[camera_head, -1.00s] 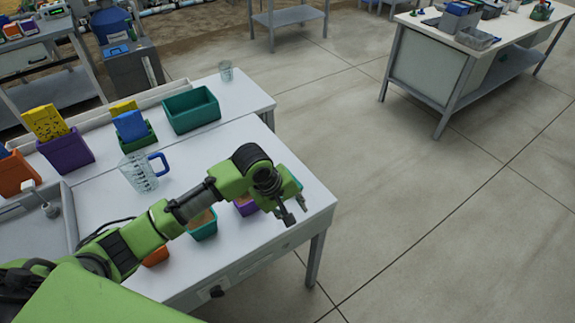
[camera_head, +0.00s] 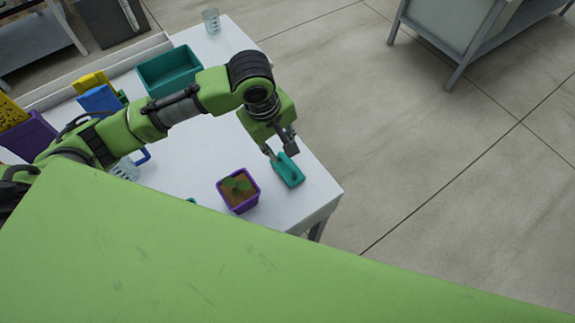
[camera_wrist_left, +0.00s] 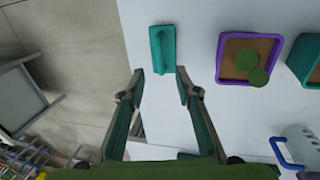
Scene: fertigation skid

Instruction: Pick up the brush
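The brush (camera_head: 289,172) is a teal block with a raised grip on top, lying on the white bench near its right end. It also shows in the left wrist view (camera_wrist_left: 162,48), at the top, just beyond the fingertips. My left gripper (camera_head: 279,152) is over the bench beside the brush. In the left wrist view its fingers (camera_wrist_left: 159,72) are spread wide with nothing between their tips. I cannot tell whether a fingertip touches the brush. My right gripper is not in view.
A purple pot (camera_head: 239,205) with soil and green leaves stands left of the brush. A teal pot (camera_wrist_left: 306,60) and a jug with a blue handle (camera_wrist_left: 296,146) are farther right in the wrist view. A teal bin (camera_head: 168,72) stands at the back. The bench edge is close to the brush.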

